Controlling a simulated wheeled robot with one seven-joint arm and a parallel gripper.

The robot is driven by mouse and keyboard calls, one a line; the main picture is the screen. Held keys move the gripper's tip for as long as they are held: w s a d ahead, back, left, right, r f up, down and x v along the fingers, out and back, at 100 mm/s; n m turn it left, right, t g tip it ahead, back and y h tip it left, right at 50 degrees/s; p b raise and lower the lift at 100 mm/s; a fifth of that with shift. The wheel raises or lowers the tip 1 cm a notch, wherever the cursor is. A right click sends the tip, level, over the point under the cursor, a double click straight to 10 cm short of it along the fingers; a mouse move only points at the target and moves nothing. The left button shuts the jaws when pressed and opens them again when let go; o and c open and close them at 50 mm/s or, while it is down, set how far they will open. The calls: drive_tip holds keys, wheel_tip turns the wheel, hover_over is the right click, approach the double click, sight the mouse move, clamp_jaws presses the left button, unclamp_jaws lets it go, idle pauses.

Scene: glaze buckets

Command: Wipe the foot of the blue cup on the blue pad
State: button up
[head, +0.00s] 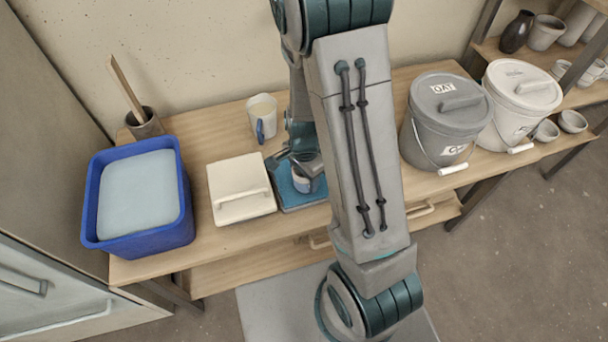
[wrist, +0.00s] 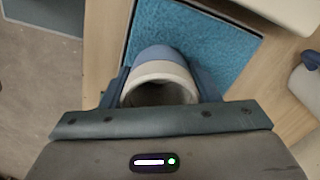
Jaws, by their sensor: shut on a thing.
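The blue cup (head: 302,183) is between the fingers of my gripper (head: 298,166), over the blue pad (head: 284,188). In the wrist view the cup (wrist: 162,58) has a blue-grey wall and a pale rim, its mouth facing the camera. My gripper (wrist: 160,85) is shut on it, one finger on each side. The textured blue pad (wrist: 225,45) shows behind and to the right of the cup. The foot of the cup is hidden, so I cannot tell whether it touches the pad. My arm hides part of the pad in the head view.
A cream lid with a handle (head: 240,192) lies just left of the pad. A blue tub (head: 140,240) of pale liquid stands at the left end, a jug (head: 262,112) behind. Grey (head: 425,130) and white (head: 515,110) lidded buckets stand to the right.

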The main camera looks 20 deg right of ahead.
wheel_tip(320, 180, up, 6)
drive_tip(key=p, duration=0.4)
drive_tip(key=shift+p, duration=0.4)
drive_tip(key=shift+w+f+p, duration=0.25)
drive_tip(key=shift+w+p, duration=0.15)
drive_tip(key=shift+w, duration=0.35)
drive_tip(key=shift+w+f+p, duration=0.2)
drive_tip(key=shift+w+p, duration=0.2)
drive_tip(key=shift+w, duration=0.35)
drive_tip(key=shift+w+a+f+b, duration=0.1)
drive_tip(key=shift+w+f+b, duration=0.05)
drive_tip(key=shift+f+b, duration=1)
drive_tip(key=shift+w+f+b, duration=0.1)
drive_tip(key=shift+f+b, duration=0.75)
drive_tip(key=shift+f, duration=0.55)
drive_tip(key=shift+f+b, duration=0.5)
drive_tip(key=shift+f, duration=0.15)
drive_tip(key=shift+w, duration=0.1)
